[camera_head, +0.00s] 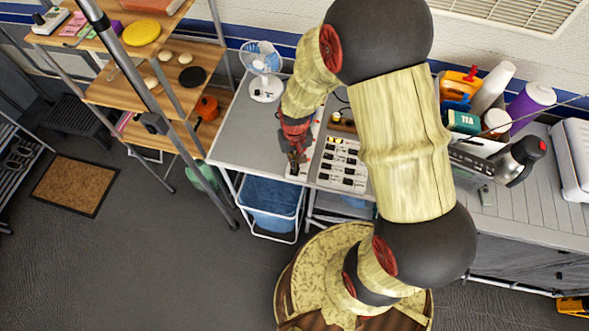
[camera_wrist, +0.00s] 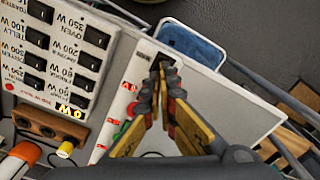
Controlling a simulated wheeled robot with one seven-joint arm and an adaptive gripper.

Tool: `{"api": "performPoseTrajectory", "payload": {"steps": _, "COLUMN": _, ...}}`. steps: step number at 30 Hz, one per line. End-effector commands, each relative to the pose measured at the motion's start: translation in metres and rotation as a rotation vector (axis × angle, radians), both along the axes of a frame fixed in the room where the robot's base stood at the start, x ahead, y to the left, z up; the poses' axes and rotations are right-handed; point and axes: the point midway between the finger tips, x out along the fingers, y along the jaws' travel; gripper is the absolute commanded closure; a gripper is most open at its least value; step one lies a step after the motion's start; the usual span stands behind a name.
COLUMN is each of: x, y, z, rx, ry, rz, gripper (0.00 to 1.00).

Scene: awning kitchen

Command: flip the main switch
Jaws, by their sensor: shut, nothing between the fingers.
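A narrow white strip panel (camera_wrist: 122,100) with red marks and a green spot lies beside the switch board. A dark switch (camera_wrist: 148,53) sits at its far end, partly hidden by my fingertips; I take it to be the main switch. My gripper (camera_wrist: 162,72) is shut and empty, with its tips over or right beside this switch. I cannot tell whether they touch it. In the head view my gripper (camera_head: 293,160) points down at the strip's near end.
A white board (camera_head: 342,165) of several labelled black rocker switches lies right of the strip. Its small display (camera_wrist: 70,110) shows yellow characters. A wooden socket block (camera_wrist: 45,123) with plugs adjoins it. A fan (camera_head: 262,68) stands behind; a blue-lined basket (camera_head: 270,203) is below the counter's edge.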

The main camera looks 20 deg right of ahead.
Motion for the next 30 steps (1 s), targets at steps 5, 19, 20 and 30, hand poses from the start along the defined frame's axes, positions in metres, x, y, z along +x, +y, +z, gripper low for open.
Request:
{"api": "performPoseTrajectory", "payload": {"steps": 5, "x": 0.000, "y": 0.000, "z": -0.001, "rx": 0.000, "ry": 0.000, "rz": 0.000, "gripper": 1.00}}
{"api": "performPoseTrajectory", "payload": {"steps": 19, "x": 0.000, "y": 0.000, "z": -0.007, "rx": 0.000, "ry": 0.000, "rz": 0.000, "gripper": 1.00}}
{"api": "performPoseTrajectory", "payload": {"steps": 20, "x": 0.000, "y": 0.000, "z": -0.008, "rx": 0.000, "ry": 0.000, "rz": 0.000, "gripper": 1.00}}
{"api": "performPoseTrajectory", "payload": {"steps": 30, "x": 0.000, "y": 0.000, "z": -0.013, "rx": 0.000, "ry": 0.000, "rz": 0.000, "gripper": 1.00}}
